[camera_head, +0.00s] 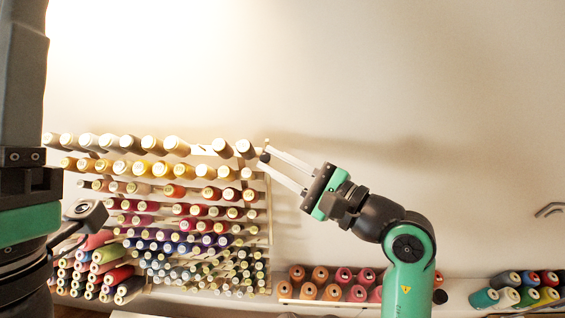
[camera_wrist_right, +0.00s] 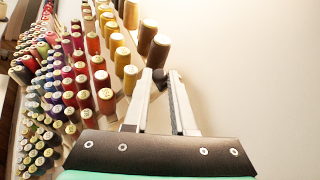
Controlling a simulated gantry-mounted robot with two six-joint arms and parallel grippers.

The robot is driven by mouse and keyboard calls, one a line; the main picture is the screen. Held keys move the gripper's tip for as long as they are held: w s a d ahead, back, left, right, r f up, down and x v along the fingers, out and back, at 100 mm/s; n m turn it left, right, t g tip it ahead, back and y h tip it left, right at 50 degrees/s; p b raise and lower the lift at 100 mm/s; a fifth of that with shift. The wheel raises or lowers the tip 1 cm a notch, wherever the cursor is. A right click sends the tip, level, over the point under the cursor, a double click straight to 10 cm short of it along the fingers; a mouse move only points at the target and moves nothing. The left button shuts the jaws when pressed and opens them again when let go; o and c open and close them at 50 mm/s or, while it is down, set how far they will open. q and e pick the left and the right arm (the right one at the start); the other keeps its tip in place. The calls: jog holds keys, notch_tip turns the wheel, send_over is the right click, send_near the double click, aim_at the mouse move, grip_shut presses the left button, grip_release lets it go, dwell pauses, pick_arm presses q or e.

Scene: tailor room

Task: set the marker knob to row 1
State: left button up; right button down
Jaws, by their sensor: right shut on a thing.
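The marker knob (camera_head: 264,157) is small and dark, at the right edge of the thread rack, close to the right end of the top spool row. It also shows in the right wrist view (camera_wrist_right: 174,75), beside the end spool. My right gripper (camera_head: 268,155) is shut on the knob, its two pale fingers reaching in from the right; they also show in the right wrist view (camera_wrist_right: 165,77). The fingers partly hide the knob. Part of my left arm (camera_head: 28,222) stands at the left edge; the state of its jaws cannot be made out.
The thread rack (camera_head: 268,220) holds several rows of coloured spools. The end spool of the top row (camera_head: 245,148) is close to my right fingers. More spools (camera_head: 320,291) sit on a low shelf at the bottom.

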jog(key=c, duration=0.8)
grip_release()
jog(key=shift+r, duration=0.35)
jog(key=shift+c, duration=0.2)
jog(key=shift+o, duration=0.4)
jog(key=shift+f, duration=0.1)
jog(key=b+v, duration=0.2)
jog(key=v, duration=0.9)
jog(key=shift+s+d+b, duration=0.2)
jog(key=shift+d+b, duration=0.1)
jog(key=shift+b, duration=0.05)
